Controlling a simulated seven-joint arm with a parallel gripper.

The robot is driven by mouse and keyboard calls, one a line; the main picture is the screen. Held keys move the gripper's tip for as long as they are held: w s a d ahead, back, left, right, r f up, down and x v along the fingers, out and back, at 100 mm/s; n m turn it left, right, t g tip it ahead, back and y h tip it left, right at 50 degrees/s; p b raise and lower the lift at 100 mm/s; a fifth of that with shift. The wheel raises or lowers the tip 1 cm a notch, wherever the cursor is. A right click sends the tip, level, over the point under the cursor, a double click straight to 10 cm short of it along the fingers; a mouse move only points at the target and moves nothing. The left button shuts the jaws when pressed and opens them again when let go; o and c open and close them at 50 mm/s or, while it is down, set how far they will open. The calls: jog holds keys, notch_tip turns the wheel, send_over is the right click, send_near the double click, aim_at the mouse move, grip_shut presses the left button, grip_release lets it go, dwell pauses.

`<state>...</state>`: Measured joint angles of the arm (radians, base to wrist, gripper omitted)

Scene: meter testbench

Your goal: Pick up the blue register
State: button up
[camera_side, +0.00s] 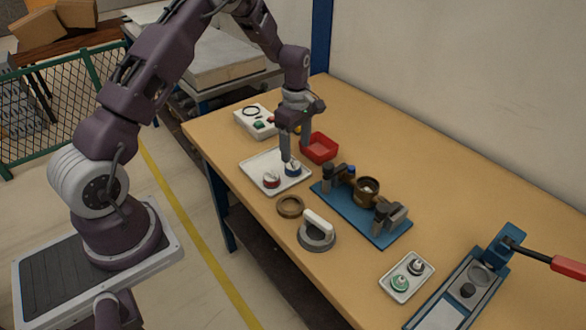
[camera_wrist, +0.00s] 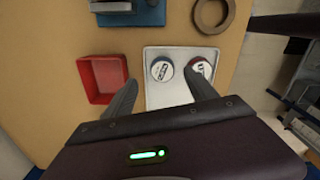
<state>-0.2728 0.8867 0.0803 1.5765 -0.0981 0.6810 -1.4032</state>
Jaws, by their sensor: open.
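The blue register (camera_side: 292,169) is a short round piece with a white top, standing on a white tray (camera_side: 254,163). In the wrist view the blue register (camera_wrist: 162,71) lies ahead of the gap between my fingers. The red register (camera_side: 271,180) stands beside it on the same tray; its white top and red rim show in the wrist view (camera_wrist: 202,68). My gripper (camera_side: 295,156) points down over the tray, open and empty, with its fingertips close to the blue register. In the wrist view my gripper (camera_wrist: 163,88) has one finger on each side. Whether a finger touches the register, I cannot tell.
A red bin (camera_side: 320,148) stands close beside the tray. A blue fixture (camera_side: 362,212), a brown ring (camera_side: 290,206) and a grey ring with white handle (camera_side: 317,232) are nearby. A small tray with green pieces (camera_side: 407,275) and a lever press (camera_side: 470,285) stand farther right.

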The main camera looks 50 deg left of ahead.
aim_at(294, 165)
jog(key=f, duration=0.6)
jog(key=shift+s+a, duration=0.15)
jog(key=shift+s, duration=0.05)
grip_shut()
